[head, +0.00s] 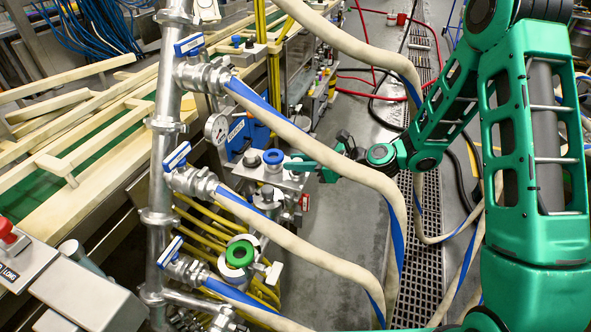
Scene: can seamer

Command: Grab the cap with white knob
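My green arm comes in from the right. My gripper (305,168) is small in the head view, beside the valve block in the middle. One green finger reaches left toward a blue-topped cap (273,157) on the block. I cannot tell whether they touch, or how far apart the fingers are. I cannot clearly make out which of these is the cap with the white knob.
A metal pipe (160,210) with blue-handled valves stands left of the block. Thick beige hoses (320,150) arch across between the pipe and my arm. A pressure gauge (216,129) and yellow hoses (205,235) are close by. A grey floor with a drain grate (428,250) lies right.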

